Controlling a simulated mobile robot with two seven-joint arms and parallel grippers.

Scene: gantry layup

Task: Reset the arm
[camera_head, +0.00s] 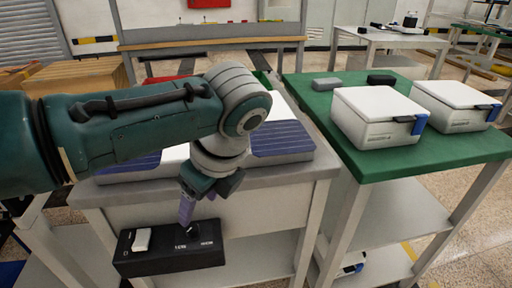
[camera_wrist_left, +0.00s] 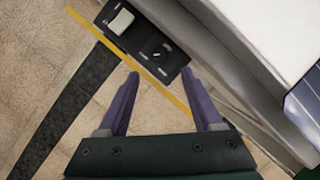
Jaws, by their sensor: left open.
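My left arm comes in from the left in the head view and bends down to my left gripper (camera_head: 187,212), which points down at a black control box (camera_head: 170,259). The box is at the front of the grey table and carries a white rocker switch (camera_head: 141,240) and a small dark knob (camera_head: 190,231). In the left wrist view my left gripper (camera_wrist_left: 160,74) is open, with two purple fingers apart and nothing between them. The box (camera_wrist_left: 145,38) lies beyond the fingertips, its knob (camera_wrist_left: 157,56) near the line between them. I cannot tell whether a finger touches it. My right gripper is not in view.
The grey table (camera_head: 320,162) holds dark blue panels (camera_head: 282,140), partly hidden by my arm. At right, a green-topped table (camera_head: 400,160) carries two white boxes (camera_head: 376,115) with blue latches. A wooden bench (camera_head: 215,43) stands behind. Floor shows in front of the tables.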

